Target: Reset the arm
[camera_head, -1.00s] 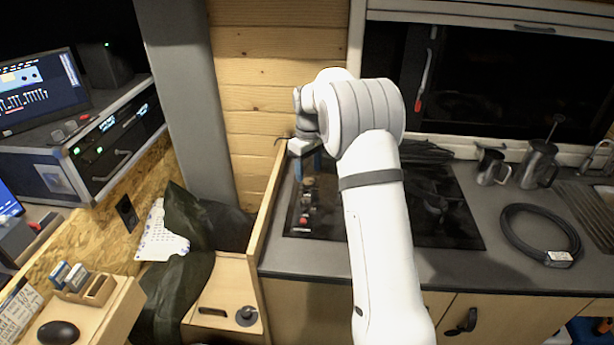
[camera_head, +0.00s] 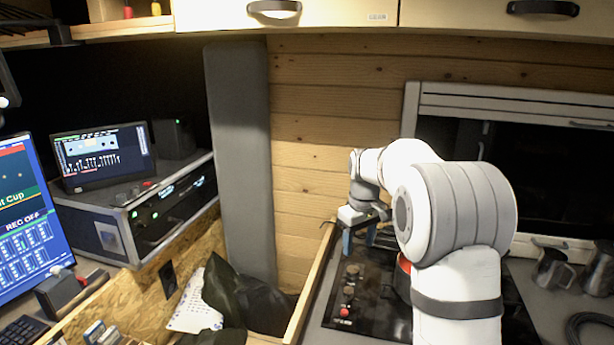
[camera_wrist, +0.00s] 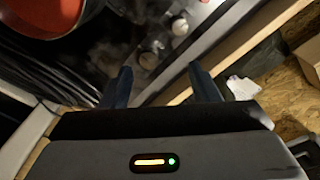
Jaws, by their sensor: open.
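My gripper (camera_head: 359,236) is at the end of my white and grey arm, above the left part of the black hob (camera_head: 378,322) in the head view. Its two dark blue fingers point down. In the wrist view my gripper (camera_wrist: 160,86) shows both fingers apart with nothing between them. The hob's knobs (camera_wrist: 152,50) lie beyond the fingertips. My forearm hides much of the hob in the head view.
A red pan (camera_wrist: 45,15) stands on the hob, close to my arm. A wooden divider (camera_head: 312,285) runs along the hob's left side. Metal jugs (camera_head: 551,268) stand at the right. Overhead cupboards (camera_head: 480,22) span the top. A monitor (camera_head: 102,157) stands at the left.

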